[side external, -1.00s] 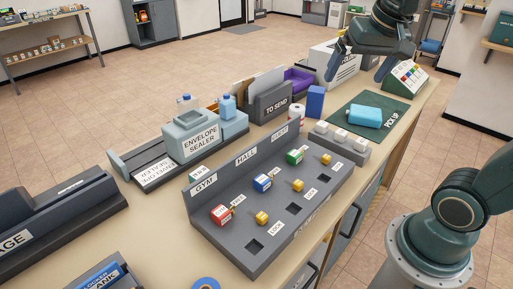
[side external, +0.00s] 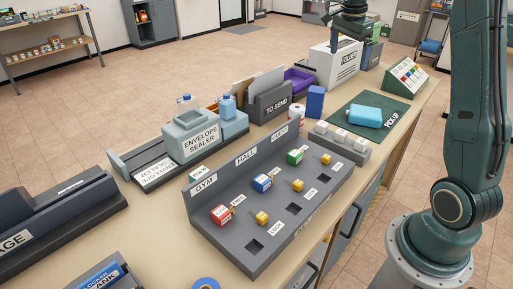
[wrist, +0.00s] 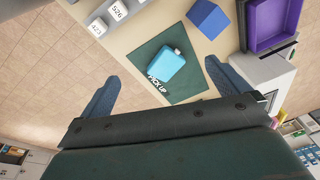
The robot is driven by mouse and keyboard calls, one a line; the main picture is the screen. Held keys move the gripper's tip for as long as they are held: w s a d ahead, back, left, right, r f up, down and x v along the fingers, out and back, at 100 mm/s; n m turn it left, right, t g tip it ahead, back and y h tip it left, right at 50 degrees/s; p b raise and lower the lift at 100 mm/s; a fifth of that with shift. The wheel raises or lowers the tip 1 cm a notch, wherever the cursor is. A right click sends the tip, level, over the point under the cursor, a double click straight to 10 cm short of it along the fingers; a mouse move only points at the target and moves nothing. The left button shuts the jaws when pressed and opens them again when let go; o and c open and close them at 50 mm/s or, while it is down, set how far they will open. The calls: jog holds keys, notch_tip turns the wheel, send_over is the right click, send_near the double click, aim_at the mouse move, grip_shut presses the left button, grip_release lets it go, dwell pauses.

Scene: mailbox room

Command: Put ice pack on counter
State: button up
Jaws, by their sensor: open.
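The ice pack, a light blue rounded block with a small cap (side external: 366,116), lies on the dark green PICK UP mat (side external: 390,103) on the counter (side external: 160,215). In the wrist view the ice pack (wrist: 170,66) lies on the mat (wrist: 190,92) beyond my fingers. My gripper (side external: 350,28) is at the top of the side view, above the far part of the counter near the white box. In the wrist view my gripper (wrist: 162,71) has its two fingers wide apart, with nothing between them.
A blue box (side external: 315,101), white numbered blocks (side external: 340,136) and a sloped key board (side external: 407,75) stand around the mat. A white box (side external: 335,62) and purple tray (side external: 299,78) are farther back. The grey mailbox rack (side external: 230,235) and envelope sealer (side external: 195,135) are nearer.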

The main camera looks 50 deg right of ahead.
jog(key=d+f+m+g, duration=0.1)
jog(key=d+f+m, duration=0.45)
jog(key=d, duration=0.35)
jog(key=m+y, duration=0.1)
jog(key=m, duration=0.3)
send_over(364, 111)
jog(key=w, duration=0.2)
notch_tip(364, 111, down, 7)
jog(key=shift+a+r+g, duration=0.15)
jog(key=shift+g, duration=0.25)
jog(key=shift+s+d+f, duration=0.1)
jog(key=shift+s+f, duration=0.1)
jog(key=shift+f, duration=1.2)
jog(key=shift+s+d+f, duration=0.1)
jog(key=shift+s+f, duration=0.1)
jog(key=shift+f, duration=1.25)
jog(key=shift+s+f, duration=0.2)
jog(key=shift+f, duration=1.2)
jog(key=shift+s+d+f, duration=0.1)
jog(key=shift+s+f, duration=0.1)
jog(key=shift+f, duration=1.1)
jog(key=shift+s+d+f, duration=0.1)
jog(key=shift+s+f, duration=0.1)
jog(key=shift+f, duration=1.05)
